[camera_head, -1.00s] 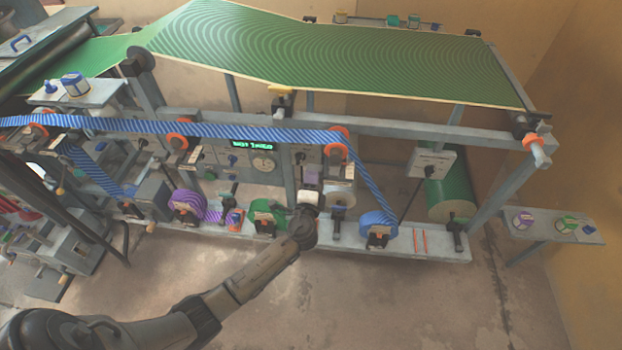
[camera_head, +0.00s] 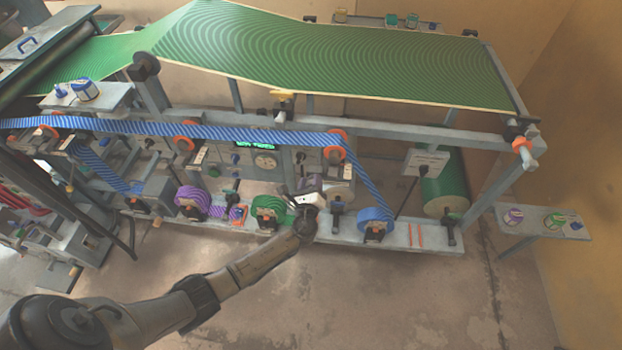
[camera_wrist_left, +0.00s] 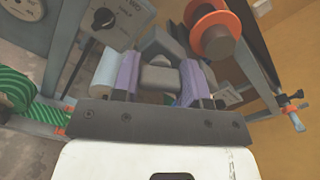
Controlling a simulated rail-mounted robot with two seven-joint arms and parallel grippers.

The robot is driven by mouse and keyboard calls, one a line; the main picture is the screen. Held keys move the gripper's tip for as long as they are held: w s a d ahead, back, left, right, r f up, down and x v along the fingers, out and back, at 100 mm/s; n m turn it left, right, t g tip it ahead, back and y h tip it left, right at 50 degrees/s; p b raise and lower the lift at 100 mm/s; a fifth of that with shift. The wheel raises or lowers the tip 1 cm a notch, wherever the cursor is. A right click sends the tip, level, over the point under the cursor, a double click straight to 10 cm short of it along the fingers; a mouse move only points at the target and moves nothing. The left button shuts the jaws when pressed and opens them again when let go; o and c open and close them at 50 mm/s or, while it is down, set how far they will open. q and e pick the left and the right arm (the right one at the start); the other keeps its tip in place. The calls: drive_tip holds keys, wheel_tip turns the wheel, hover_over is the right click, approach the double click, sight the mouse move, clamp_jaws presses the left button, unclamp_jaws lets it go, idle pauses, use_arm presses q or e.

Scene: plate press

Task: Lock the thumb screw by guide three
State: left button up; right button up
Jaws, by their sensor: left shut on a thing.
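My left gripper (camera_head: 310,184) reaches the machine's lower middle, below the blue-striped web. In the left wrist view its two purple fingers (camera_wrist_left: 157,80) are shut on a small grey block-like part (camera_wrist_left: 158,78), which I take for the thumb screw. The fingers stand on either side of it; its far end and mount are hidden. A guide roller with orange flanges (camera_head: 338,138) sits above and right of the gripper in the head view. It also shows at the upper right of the wrist view (camera_wrist_left: 217,35), apart from the fingers. My right gripper is not in view.
A blue striped roll (camera_head: 375,220) is right of the gripper. A green roll (camera_head: 269,208) and a purple roll (camera_head: 190,200) are left of it. A grey dial panel (camera_wrist_left: 120,20) stands close by in the wrist view. The floor in front is clear.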

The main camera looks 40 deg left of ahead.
use_arm(q)
drive_tip(key=m+p, duration=0.3)
drive_tip(key=m, duration=0.2)
drive_tip(key=shift+r, duration=0.1)
drive_tip(key=shift+m+p, duration=0.3)
drive_tip(key=shift+m, duration=0.3)
drive_tip(key=o, duration=0.9)
drive_tip(key=shift+s+d, duration=0.1)
drive_tip(key=shift+s+d, duration=0.15)
drive_tip(key=shift+s, duration=0.1)
drive_tip(key=p+v, duration=0.1)
drive_tip(key=v, duration=1.2)
